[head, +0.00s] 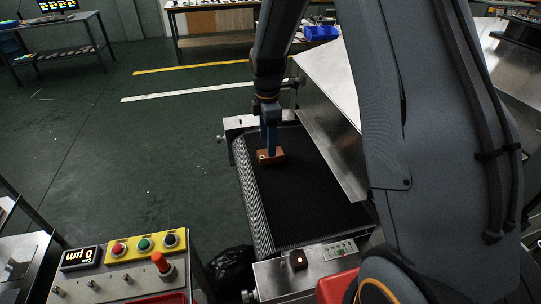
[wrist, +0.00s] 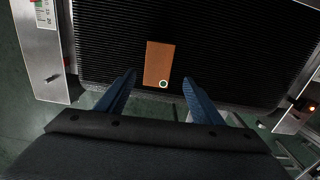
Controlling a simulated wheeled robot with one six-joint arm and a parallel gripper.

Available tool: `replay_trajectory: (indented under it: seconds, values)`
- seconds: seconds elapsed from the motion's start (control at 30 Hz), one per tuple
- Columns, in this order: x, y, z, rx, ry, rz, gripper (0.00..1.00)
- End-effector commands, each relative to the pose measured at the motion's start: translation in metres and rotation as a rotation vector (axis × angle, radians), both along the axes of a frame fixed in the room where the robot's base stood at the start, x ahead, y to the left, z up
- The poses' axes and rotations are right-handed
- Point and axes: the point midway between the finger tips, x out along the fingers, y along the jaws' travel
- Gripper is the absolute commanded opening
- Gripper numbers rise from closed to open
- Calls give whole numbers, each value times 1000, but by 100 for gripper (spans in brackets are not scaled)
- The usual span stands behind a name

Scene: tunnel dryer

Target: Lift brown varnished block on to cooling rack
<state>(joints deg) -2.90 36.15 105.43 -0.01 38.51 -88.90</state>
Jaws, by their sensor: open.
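The brown varnished block (head: 269,157) lies on the black ribbed conveyor belt, near its far end, in the head view. In the wrist view the block (wrist: 159,62) lies on the belt (wrist: 110,50), with a small round white-ringed mark at its near end. My gripper (head: 270,148) is over the block in the head view. In the wrist view my gripper (wrist: 160,76) has its two blue fingers apart, one to each side of the block's near end, with gaps between. I cannot tell how high the fingertips are above the belt. I cannot make out a cooling rack.
A metal dryer hood (head: 325,75) stands right of the belt (head: 307,200). A control panel (head: 140,265) with coloured buttons is at the front left. A black bag (head: 231,268) lies beside the belt. Benches stand at the back; the green floor at left is clear.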

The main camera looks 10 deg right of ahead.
Motion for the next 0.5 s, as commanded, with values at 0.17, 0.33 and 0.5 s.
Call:
replay_trajectory:
  seconds: [0.17,0.33,0.5]
  values:
    - [2,1,-16,0,2,-1,61]
    - [4,1,-37,0,2,-2,61]
    - [5,1,-50,0,-1,-2,61]
